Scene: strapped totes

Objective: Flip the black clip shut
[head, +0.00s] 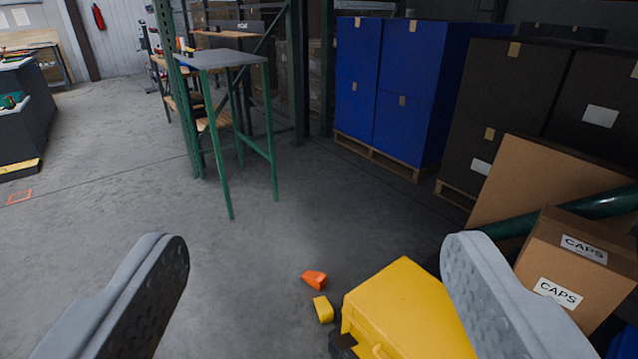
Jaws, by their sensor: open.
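My gripper (316,262) is open and empty, its two grey fingers wide apart at the left and right of the head view. A yellow tote (402,300) sits low in the view, between the fingers and nearer the right one, which covers part of its right side. A small black piece (342,345) shows at the tote's lower left, cut by the bottom edge. It may be the black clip, but I cannot tell, nor whether it is open or shut.
An orange block (314,280) and a yellow block (323,309) lie left of the tote. A green-legged stand (225,60) is beyond.

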